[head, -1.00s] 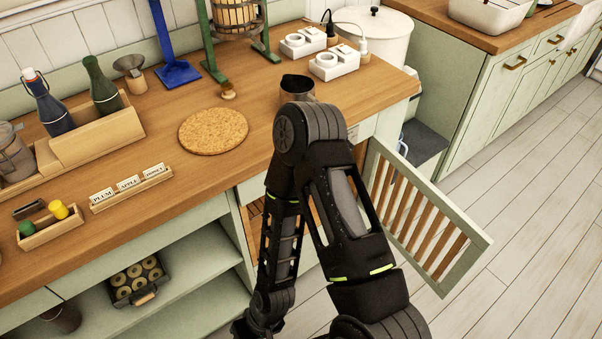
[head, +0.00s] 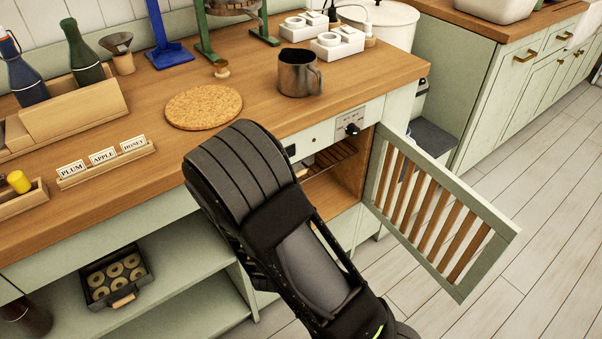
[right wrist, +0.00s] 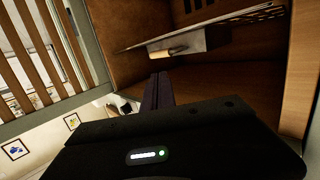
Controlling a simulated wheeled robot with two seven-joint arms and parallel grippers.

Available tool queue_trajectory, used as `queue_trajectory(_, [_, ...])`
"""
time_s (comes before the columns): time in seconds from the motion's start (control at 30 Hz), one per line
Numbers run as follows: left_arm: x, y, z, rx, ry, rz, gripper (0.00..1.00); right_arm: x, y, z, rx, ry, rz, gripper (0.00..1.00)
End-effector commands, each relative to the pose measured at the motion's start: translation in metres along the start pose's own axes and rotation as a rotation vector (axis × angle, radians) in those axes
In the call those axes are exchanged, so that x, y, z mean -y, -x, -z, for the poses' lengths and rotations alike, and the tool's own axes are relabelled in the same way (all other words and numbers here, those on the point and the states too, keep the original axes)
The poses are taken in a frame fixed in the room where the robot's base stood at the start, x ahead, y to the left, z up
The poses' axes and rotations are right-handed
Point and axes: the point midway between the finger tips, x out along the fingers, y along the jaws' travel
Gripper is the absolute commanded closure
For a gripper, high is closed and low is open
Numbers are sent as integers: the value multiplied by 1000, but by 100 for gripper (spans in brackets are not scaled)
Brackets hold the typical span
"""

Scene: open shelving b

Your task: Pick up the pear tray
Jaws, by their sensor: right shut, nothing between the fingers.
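A dark tray (head: 124,301) with a wooden handle, holding several pale rings, sits on the open lower shelf at the left of the head view. Another tray (right wrist: 205,40), grey with a wooden handle (right wrist: 178,44), shows in the right wrist view at a wire rack inside the wooden cabinet. Its contents are hidden, and I cannot tell which tray holds pear. My right gripper (right wrist: 159,88) is shut and empty, its fingers pointing into the cabinet, apart from and below the handle in that view. In the head view my right arm hides it. My left gripper is out of view.
The slatted cabinet door (head: 437,213) stands open at the right of the compartment with the rack (head: 330,155). A metal mug (head: 298,76), a cork mat (head: 203,107) and a label holder (head: 106,166) stand on the counter (head: 190,150) above. The floor at right is clear.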

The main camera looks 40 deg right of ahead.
Motion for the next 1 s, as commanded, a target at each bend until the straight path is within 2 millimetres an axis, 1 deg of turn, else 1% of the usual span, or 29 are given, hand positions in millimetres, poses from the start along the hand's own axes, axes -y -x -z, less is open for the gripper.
queue_trajectory(0.07, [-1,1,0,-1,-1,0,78,-1,0,3,-7,-2,-3,100])
queue_trajectory(0.3, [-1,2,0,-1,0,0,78,0,-1,2,-2,0,-2,100])
queue_trajectory(0.47, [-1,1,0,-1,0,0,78,-1,-8,3,-1,-1,-3,100])
queue_trajectory(0.57, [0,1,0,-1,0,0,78,0,-19,4,-2,-1,-2,100])
queue_trajectory(0.67, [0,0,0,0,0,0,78,-1,-34,6,-2,-1,-3,100])
queue_trajectory(1.0, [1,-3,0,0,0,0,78,-1,-100,16,-2,1,-1,100])
